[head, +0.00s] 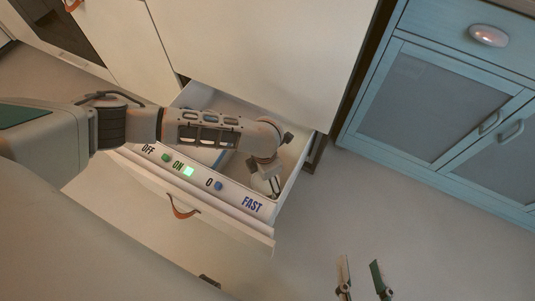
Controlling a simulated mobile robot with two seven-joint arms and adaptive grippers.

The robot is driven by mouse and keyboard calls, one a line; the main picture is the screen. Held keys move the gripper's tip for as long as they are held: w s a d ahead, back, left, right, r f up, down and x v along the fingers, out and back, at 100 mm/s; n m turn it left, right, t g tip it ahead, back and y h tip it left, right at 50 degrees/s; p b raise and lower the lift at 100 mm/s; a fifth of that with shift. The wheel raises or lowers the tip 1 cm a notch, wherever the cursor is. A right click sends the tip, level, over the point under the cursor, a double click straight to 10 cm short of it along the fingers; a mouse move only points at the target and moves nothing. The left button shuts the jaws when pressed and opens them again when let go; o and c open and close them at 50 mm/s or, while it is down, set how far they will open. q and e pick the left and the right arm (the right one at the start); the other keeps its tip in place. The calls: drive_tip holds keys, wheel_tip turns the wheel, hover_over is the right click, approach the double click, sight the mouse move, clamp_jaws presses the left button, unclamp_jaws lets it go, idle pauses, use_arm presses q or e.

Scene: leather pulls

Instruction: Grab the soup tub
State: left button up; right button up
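My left arm reaches from the left into an open drawer (282,213). My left gripper (272,184) points down inside the drawer's right end, close to its front wall. Its fingers are small and partly hidden, so I cannot tell whether they are open or hold anything. I cannot clearly make out the soup tub; a pale shape in the drawer is mostly covered by my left arm. My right gripper (362,277) is at the bottom, over the floor, with its two fingers apart and nothing between them.
A white strip (232,194) marked OFF, ON, 0 and FAST, with a lit green button, runs along the drawer's front. The drawer front has an orange-brown leather pull (183,208). A blue cabinet (440,95) stands at the right. The floor (420,215) between is clear.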

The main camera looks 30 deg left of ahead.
sight(265, 183)
use_arm(q)
drive_tip(key=f, duration=0.2)
drive_tip(key=f+b, duration=0.1)
drive_tip(key=shift+s+f, duration=0.35)
drive_tip(key=shift+s, duration=0.05)
drive_tip(key=shift+w+f, duration=0.15)
drive_tip(key=shift+w, duration=0.15)
use_arm(e)
drive_tip(key=shift+s+a+f+m+y, duration=0.15)
drive_tip(key=shift+s+a+f+m, duration=0.15)
drive_tip(key=shift+a+m, duration=0.3)
drive_tip(key=shift+s+a+f+m+y, duration=0.2)
drive_tip(key=shift+s+a+m, duration=0.1)
drive_tip(key=shift+a+m, duration=0.25)
use_arm(q)
drive_tip(key=c, duration=1.7)
drive_tip(key=shift+r, duration=0.2)
